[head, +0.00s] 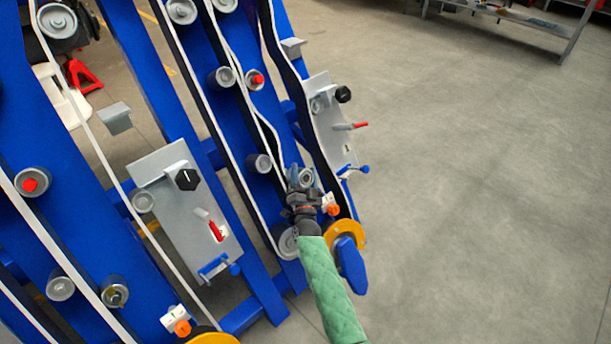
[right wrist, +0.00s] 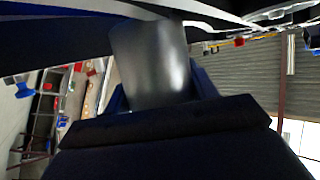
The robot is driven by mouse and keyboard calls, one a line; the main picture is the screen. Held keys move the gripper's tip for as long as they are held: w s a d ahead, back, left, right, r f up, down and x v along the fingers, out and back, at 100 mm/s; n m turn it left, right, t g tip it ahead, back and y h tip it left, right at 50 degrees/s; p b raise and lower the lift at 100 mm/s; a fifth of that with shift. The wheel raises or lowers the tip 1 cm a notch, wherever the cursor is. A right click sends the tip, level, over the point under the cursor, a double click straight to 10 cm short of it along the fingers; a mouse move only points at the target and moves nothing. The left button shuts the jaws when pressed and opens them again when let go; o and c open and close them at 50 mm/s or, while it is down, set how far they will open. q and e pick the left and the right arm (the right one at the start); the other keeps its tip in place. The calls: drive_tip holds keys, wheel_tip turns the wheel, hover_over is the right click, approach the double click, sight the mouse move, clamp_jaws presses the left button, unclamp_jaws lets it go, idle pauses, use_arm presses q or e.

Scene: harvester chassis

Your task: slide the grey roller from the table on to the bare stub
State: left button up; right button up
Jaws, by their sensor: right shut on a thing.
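My right gripper (head: 304,182) is in front of the blue chassis, near its right-hand upright, at the end of my green-sleeved arm. It is shut on the grey roller (head: 307,175). In the right wrist view the grey roller (right wrist: 152,65) is a smooth metallic cylinder between the dark fingers, its far end close to the dark frame and white belt edge. I cannot tell whether it touches the frame or sits around a stub. The bare stub cannot be made out, and the gripper hides the chassis behind it. My left gripper is not in view.
The blue chassis (head: 60,240) carries several other rollers and white-edged belts. Grey plates (head: 185,215) with knobs and red levers stick out. A yellow ring and blue paddle (head: 348,262) are just below my right gripper. A table (head: 510,18) stands at the back right; the floor between is clear.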

drive_tip(key=o, duration=1.4)
drive_tip(key=shift+w+a+r, duration=0.15)
drive_tip(key=shift+r, duration=0.05)
drive_tip(key=shift+o, duration=0.3)
